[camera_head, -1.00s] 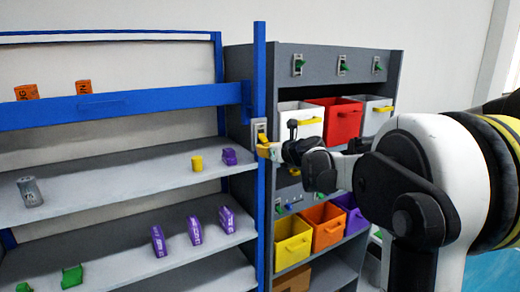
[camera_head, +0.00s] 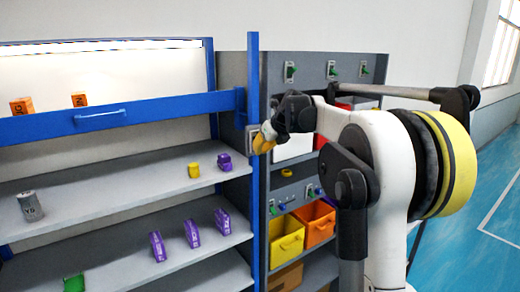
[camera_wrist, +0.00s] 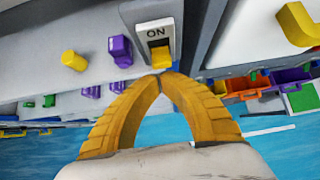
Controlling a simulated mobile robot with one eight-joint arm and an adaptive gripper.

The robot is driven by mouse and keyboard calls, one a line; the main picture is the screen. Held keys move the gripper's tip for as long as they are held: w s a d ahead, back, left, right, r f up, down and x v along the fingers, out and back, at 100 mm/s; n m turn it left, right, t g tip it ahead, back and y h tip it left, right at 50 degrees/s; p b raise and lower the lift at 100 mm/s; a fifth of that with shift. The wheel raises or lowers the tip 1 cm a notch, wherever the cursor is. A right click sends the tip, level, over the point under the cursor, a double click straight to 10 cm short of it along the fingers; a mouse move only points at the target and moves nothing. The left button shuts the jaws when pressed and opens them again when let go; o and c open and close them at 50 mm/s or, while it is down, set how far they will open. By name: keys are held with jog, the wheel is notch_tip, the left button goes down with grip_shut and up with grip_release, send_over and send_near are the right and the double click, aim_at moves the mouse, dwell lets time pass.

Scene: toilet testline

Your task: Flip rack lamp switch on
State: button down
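The rack lamp switch (camera_wrist: 160,56) is a yellow rocker in a pale plate marked ON, at the top middle of the wrist view. In the head view its plate (camera_head: 250,136) is on the blue rack post, partly hidden by my gripper. My gripper (camera_wrist: 163,76) has yellow fingers that meet at the tips, with nothing between them. The tips are right at the lower edge of the rocker; I cannot tell if they touch it. In the head view my gripper (camera_head: 263,140) is beside the post. The rack's upper back panel (camera_head: 120,70) is brightly lit.
The blue rack (camera_head: 120,120) on the left holds a yellow cylinder (camera_head: 194,170), purple items (camera_head: 192,233) and a grey can (camera_head: 30,206). A grey cabinet (camera_head: 300,62) with green switches and coloured bins (camera_head: 286,240) stands right behind my arm. Blue floor is open on the right.

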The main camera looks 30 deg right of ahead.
jog(key=shift+s+r+p, duration=0.1)
jog(key=shift+r+p, duration=0.4)
jog(key=shift+r, duration=0.35)
jog(key=shift+f, duration=0.1)
jog(key=b+v, duration=0.4)
jog(key=v, duration=0.4)
jog(key=shift+s, duration=0.15)
jog(key=shift+d, duration=0.1)
